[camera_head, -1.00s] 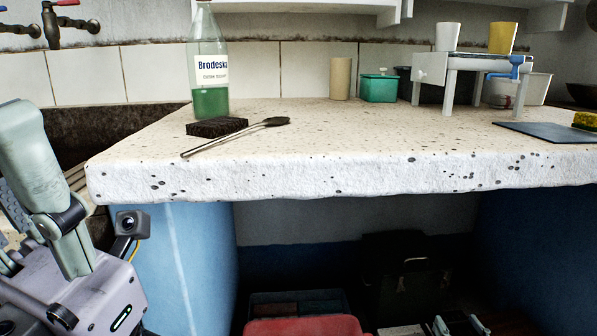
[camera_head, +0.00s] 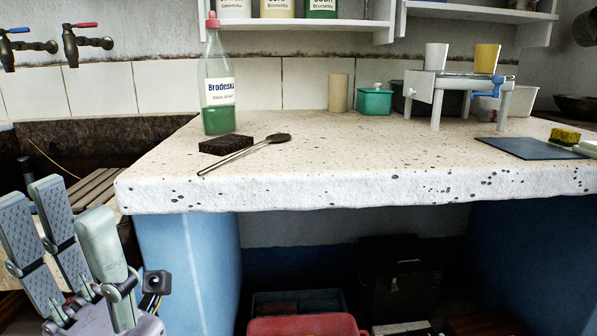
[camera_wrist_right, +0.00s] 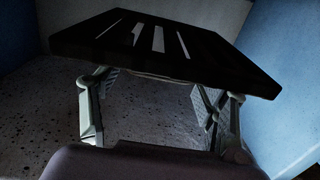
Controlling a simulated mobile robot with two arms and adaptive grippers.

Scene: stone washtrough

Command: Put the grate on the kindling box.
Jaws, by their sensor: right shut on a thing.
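The grate (camera_wrist_right: 200,50) is a dark slatted panel with light showing through its slots, across the top of the right wrist view. My right gripper (camera_wrist_right: 155,84) has its fingers at the grate's near underside and is shut on it. The right gripper and grate do not show in the head view. My left gripper (camera_head: 72,205) is open and empty at the lower left of the head view, beside the counter. I cannot tell for certain which thing is the kindling box; a dark box (camera_head: 400,285) stands in shadow under the counter.
The speckled stone counter (camera_head: 330,190) overhangs a dark space between blue supports. A red lid (camera_head: 305,325) and a bluish crate (camera_head: 297,301) are low underneath.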

